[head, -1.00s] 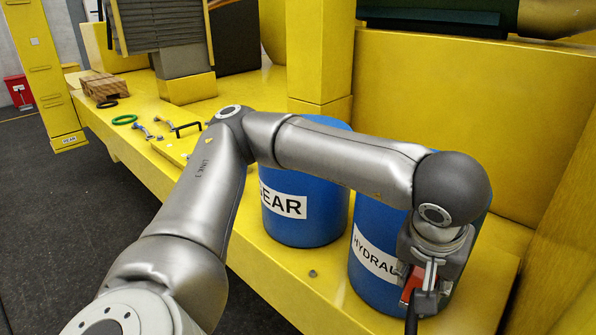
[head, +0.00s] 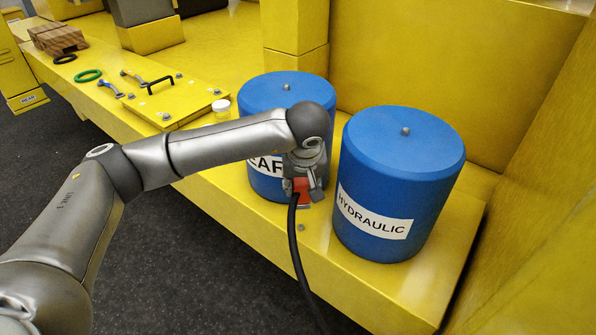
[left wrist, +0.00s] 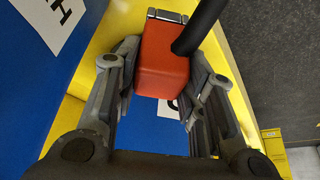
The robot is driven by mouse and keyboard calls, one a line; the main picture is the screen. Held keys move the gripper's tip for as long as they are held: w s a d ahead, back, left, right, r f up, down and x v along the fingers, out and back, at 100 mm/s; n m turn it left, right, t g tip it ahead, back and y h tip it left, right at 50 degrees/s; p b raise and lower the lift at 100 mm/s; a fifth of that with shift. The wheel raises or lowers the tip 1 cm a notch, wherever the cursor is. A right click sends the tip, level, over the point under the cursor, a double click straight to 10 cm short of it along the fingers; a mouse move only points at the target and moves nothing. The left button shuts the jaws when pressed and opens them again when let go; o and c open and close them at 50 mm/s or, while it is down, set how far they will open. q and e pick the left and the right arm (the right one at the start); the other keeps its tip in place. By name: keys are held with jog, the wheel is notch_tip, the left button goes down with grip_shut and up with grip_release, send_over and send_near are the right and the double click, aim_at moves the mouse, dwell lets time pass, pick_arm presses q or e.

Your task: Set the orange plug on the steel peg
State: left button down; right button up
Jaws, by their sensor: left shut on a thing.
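The orange plug (head: 302,191) has a black cable hanging from it. It also shows in the left wrist view (left wrist: 163,60) as an orange block with a metal end. My left gripper (head: 303,182) is shut on the plug, its fingers on either side (left wrist: 160,75). It holds the plug in front of the GEAR drum's right side. A small grey nub (head: 301,228), possibly the steel peg, stands on the yellow ledge just below the plug in the head view; the plug looks apart from it. My right gripper is not in view.
The blue GEAR drum (head: 265,92) and blue HYDRAULIC drum (head: 400,150) stand on the yellow ledge (head: 370,285), each with a grey knob on top. A green ring (head: 88,76), black handle (head: 160,84) and wooden block (head: 58,40) lie far left. The ledge's front edge drops to dark floor.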

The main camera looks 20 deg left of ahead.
aim_at(301, 196)
pick_arm(q)
jog(key=shift+w+f, duration=0.35)
jog(key=shift+f, duration=0.1)
jog(key=shift+w+a+f+p, duration=0.15)
jog(key=shift+f+p, duration=0.2)
jog(key=shift+f, duration=0.3)
jog(key=shift+f+b, duration=0.65)
jog(key=shift+f, duration=1.25)
jog(key=shift+w+f+b, duration=0.1)
jog(key=shift+f+b, duration=0.25)
jog(key=shift+f, duration=0.8)
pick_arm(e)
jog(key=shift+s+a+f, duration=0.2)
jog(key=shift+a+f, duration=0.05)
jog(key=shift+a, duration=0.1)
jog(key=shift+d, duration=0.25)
pick_arm(q)
jog(key=shift+f, duration=0.15)
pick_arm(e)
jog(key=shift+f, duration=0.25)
pick_arm(q)
jog(key=shift+f+b, duration=0.3)
jog(key=shift+b, duration=0.35)
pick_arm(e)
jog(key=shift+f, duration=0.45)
pick_arm(q)
jog(key=shift+f, duration=0.15)
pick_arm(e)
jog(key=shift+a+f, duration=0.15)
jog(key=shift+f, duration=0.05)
